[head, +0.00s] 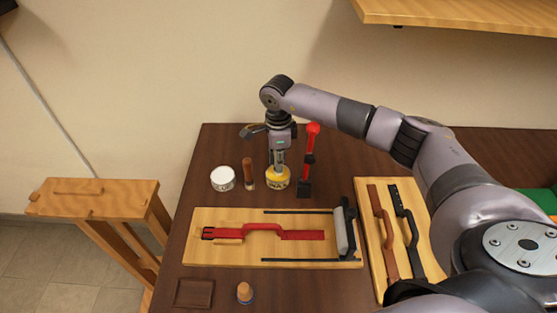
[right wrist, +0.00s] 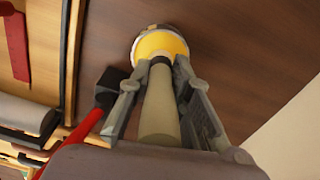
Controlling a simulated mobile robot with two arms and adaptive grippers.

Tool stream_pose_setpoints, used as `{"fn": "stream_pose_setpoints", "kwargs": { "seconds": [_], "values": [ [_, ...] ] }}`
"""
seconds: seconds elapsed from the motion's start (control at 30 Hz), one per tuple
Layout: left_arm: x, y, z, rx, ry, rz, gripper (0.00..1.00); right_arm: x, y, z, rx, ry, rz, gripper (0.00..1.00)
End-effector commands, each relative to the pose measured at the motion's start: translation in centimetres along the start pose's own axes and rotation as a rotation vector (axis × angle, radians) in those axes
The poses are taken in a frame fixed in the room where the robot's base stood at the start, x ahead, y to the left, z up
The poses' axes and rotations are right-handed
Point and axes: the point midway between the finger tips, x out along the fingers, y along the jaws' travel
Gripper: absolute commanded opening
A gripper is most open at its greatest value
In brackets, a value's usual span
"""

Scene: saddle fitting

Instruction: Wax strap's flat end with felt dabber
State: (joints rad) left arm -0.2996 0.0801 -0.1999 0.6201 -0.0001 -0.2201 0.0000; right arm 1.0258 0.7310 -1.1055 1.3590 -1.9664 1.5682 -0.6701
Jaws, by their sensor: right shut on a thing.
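The red strap (head: 262,231) lies along a light wooden board (head: 222,256), with its buckle at the left and its flat end (head: 303,235) at the right. The yellow wax tin (head: 278,182) stands behind the board; it also shows in the right wrist view (right wrist: 160,43). My right gripper (head: 281,160) points down over the tin. In the right wrist view, its fingers are shut around the pale dabber handle (right wrist: 160,105). The dabber's dark collar is at the tin's opening, and its felt tip is hidden. My left gripper is not in view.
A grey roller (head: 342,230) sits at the board's right end.

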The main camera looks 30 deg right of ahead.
Motion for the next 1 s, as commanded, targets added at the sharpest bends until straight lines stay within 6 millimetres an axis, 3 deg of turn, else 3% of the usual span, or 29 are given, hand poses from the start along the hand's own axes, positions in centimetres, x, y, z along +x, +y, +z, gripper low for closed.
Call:
{"fn": "stream_pose_setpoints", "kwargs": {
  "seconds": [0.47, 1.0],
  "values": [
    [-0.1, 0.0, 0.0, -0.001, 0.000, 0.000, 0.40, 0.0, 0.1, 0.1, -0.003, 0.001, 0.002, 0.00],
    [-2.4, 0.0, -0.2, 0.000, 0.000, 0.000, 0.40, -4.2, 0.1, 0.0, 0.000, 0.000, 0.000, 0.00]
  ]
}}
